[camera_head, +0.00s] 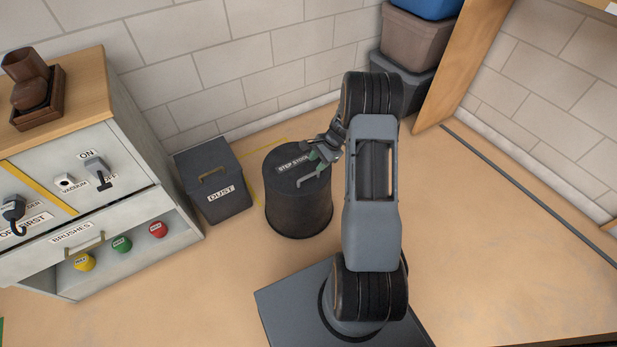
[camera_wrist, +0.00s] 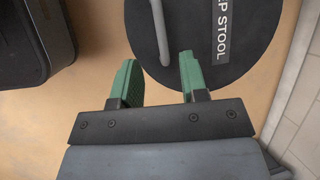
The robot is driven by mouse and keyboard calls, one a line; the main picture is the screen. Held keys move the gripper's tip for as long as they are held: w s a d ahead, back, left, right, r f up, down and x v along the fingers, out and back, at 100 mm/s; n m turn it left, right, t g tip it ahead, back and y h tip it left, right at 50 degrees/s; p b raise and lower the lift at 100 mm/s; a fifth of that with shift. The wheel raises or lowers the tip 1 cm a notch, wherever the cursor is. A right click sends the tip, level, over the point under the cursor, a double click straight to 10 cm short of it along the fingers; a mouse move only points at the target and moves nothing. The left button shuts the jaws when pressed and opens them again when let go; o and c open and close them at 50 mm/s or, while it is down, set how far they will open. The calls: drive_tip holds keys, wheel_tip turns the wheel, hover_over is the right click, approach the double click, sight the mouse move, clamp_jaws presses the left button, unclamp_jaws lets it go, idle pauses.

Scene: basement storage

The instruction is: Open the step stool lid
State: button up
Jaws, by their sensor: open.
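The step stool (camera_head: 298,206) is a dark round drum standing on the floor. Its flat lid (camera_head: 290,163) looks closed and carries a label reading "STEP STOOL". In the wrist view the lid (camera_wrist: 250,45) fills the upper middle, with a grey bar handle (camera_wrist: 160,32) on it. My gripper (camera_head: 310,172) is over the right part of the lid. In the wrist view my gripper (camera_wrist: 158,75) has its two green fingers apart, with nothing between them. The handle's near end lies just ahead of the fingertips, between their lines. I cannot tell the height gap.
A dark box labelled "DUST" (camera_head: 213,180) stands close left of the stool. A cabinet (camera_head: 140,180) with switches and a brushes drawer is farther left. Stacked bins (camera_head: 415,45) and a wooden panel (camera_head: 455,70) stand behind right. Floor (camera_head: 500,230) to the right is mostly clear.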

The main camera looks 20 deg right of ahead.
sight(307, 176)
drive_tip(key=b+x, duration=0.2)
drive_tip(key=x, duration=0.5)
drive_tip(key=shift+a+f, duration=0.15)
drive_tip(key=shift+f, duration=0.15)
clamp_jaws()
